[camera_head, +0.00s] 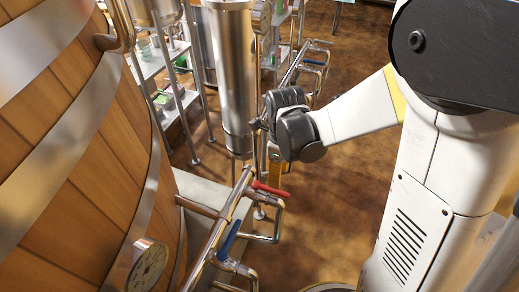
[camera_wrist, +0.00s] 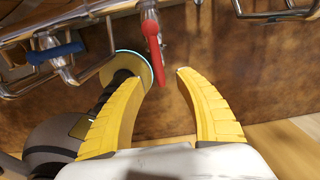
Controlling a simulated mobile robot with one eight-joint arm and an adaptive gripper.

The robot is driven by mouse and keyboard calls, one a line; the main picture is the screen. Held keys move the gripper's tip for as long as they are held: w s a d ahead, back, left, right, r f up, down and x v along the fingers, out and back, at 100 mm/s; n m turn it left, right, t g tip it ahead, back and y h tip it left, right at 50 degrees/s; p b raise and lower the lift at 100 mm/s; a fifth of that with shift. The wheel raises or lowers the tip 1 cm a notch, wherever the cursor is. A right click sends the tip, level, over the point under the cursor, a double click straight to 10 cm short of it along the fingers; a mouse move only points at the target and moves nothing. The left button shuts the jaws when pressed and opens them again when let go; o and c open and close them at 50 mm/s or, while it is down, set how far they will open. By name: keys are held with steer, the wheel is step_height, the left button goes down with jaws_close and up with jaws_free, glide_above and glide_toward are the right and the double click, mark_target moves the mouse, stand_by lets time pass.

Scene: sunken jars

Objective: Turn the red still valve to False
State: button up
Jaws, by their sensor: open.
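The red still valve has a red lever handle (camera_head: 271,188) on a metal pipe, in the middle of the head view. In the wrist view the red handle (camera_wrist: 153,45) hangs down from its fitting, with its lower end pointing between my fingertips. My gripper (camera_wrist: 161,70) is open, with two curved yellow fingers spread to either side of the handle's lower end. I cannot tell whether they touch it. In the head view my gripper (camera_head: 275,165) is mostly hidden behind my wrist, just above the red handle.
A blue lever handle (camera_head: 228,240) sits on the same pipe, closer to the camera; it also shows in the wrist view (camera_wrist: 56,52). A large wooden vat (camera_head: 80,150) fills the left. A steel cylinder (camera_head: 233,75) stands behind the pipe. Brown floor (camera_head: 345,190) is open right.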

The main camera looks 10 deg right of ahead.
mark_target(278, 191)
steer(key=f+b, duration=0.1)
steer(key=f, duration=0.1)
steer(key=f+b, duration=0.1)
steer(key=f, duration=0.1)
steer(key=f+b, duration=0.1)
steer(key=b, duration=0.1)
steer(key=shift+s+f, duration=0.35)
steer(key=shift+f, duration=0.05)
steer(key=shift+w+f+b, duration=0.1)
steer(key=shift+f+b, duration=0.75)
jaws_close()
